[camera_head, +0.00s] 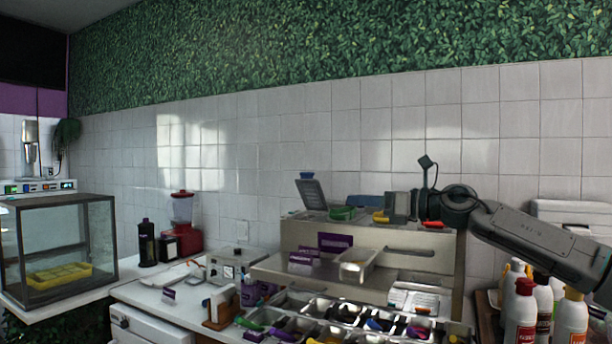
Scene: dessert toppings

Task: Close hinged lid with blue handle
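A grey hinged lid (312,195) with a blue handle (306,175) on its upper edge stands open, tilted up, at the left end of the steel topping station's top. My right gripper (415,205) reaches in from the right, above the right part of the same top, well to the right of this lid and apart from it. Its fingers are dark and small, partly mixed with things behind, so their opening is unclear. My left gripper is not in view.
The steel station (375,244) has green, yellow and red handles along its top. Topping trays (345,311) with coloured scoops lie below. Several bottles (521,318) stand under my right arm. A red blender (182,220) and a glass case (90,240) stand at left.

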